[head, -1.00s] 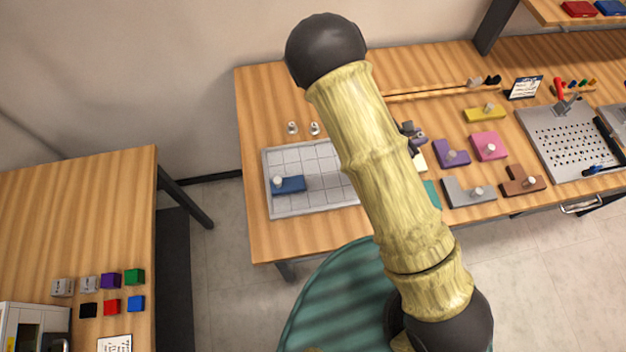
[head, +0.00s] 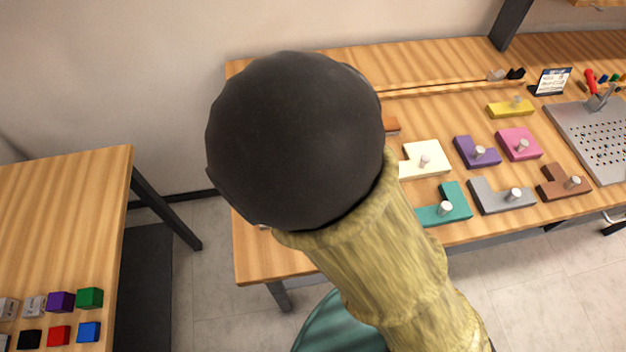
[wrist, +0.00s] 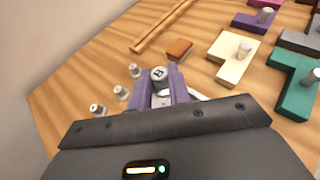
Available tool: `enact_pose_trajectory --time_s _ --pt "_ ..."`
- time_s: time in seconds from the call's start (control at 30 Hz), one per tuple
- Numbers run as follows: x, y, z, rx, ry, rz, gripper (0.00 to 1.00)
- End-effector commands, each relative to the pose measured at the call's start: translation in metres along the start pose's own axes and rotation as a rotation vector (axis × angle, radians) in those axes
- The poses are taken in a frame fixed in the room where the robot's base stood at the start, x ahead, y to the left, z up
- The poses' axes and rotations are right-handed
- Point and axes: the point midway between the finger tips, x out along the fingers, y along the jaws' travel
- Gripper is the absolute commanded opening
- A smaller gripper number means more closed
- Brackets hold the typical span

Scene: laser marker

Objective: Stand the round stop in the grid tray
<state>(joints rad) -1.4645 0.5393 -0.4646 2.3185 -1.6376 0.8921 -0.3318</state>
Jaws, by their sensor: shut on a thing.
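My gripper (wrist: 161,90) shows in the wrist view with its two purple fingers shut on a small grey round stop (wrist: 158,74), whose dark-marked top faces the camera. Three similar grey round pieces stand on the wooden table to its left: a near one (wrist: 97,109), a middle one (wrist: 120,92) and a far one (wrist: 134,70). How high the held stop is above the table cannot be told.
A cream knobbed piece (wrist: 233,58), a teal one (wrist: 295,88) and an orange-brown block (wrist: 179,49) lie right of the gripper. A wooden rail (wrist: 160,27) runs along the back. A second table (head: 60,215) with small cubes stands at left in the head view.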

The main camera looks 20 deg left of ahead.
Motion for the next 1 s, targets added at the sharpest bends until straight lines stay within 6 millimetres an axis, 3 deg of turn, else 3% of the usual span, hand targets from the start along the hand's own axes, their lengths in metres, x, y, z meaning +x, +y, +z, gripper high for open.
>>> enact_pose_trajectory --time_s 0.3,0.7,1.0 --pt "0.002 0.0 -0.003 -0.001 0.0 -0.002 0.0" --pt "0.023 -0.001 -0.052 0.0 -0.001 -0.004 0.0" --pt "0.023 0.0 -0.053 0.002 0.0 -0.002 0.0"
